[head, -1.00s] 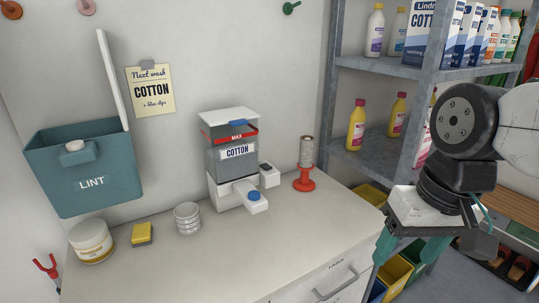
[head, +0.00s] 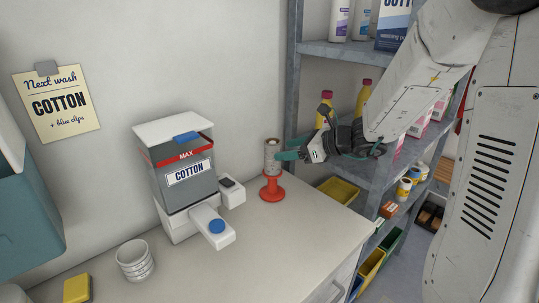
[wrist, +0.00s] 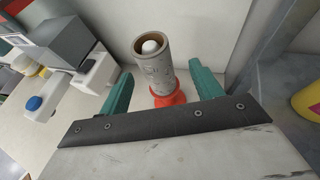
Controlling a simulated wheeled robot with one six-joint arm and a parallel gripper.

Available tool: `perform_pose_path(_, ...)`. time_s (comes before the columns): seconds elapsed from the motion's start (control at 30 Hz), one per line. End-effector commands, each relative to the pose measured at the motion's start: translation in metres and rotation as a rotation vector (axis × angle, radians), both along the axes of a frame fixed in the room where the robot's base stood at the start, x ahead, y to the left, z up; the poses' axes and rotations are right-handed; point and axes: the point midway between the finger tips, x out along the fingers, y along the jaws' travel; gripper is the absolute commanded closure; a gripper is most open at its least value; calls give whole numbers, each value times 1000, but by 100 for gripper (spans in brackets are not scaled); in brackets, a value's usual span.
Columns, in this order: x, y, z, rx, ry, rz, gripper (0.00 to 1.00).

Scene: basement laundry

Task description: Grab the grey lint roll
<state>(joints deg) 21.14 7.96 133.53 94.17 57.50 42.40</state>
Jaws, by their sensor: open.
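The grey lint roll (head: 271,156) stands upright on a red stand (head: 271,188) near the right end of the counter. In the wrist view the roll (wrist: 154,69) shows a hollow top with a pale rounded tip inside, and the red stand (wrist: 166,96) is below it. My gripper (head: 289,150) reaches in from the right at the height of the roll. Its teal fingers (wrist: 162,88) are open, one on each side of the roll and stand in the wrist view. I cannot tell whether either finger touches the roll.
A white ribbed cup (head: 134,261) and a yellow sponge (head: 77,289) are at the front left. A grey metal shelf (head: 300,90) rises close behind on the right. The counter's front right (head: 290,235) is clear.

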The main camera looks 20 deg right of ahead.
Motion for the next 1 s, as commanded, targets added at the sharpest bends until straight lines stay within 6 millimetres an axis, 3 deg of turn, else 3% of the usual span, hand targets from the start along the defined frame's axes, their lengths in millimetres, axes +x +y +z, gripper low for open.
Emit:
perform_pose_path(0.4, 35, 48, -21, -2, 1, 17, 35)
perform_pose_path(0.77, 45, 54, -25, -2, -2, 12, 35)
perform_pose_path(0.93, 45, 53, -25, -2, -2, 11, 77)
perform_pose_path(1.0, 45, 53, -25, -2, -2, 11, 83)
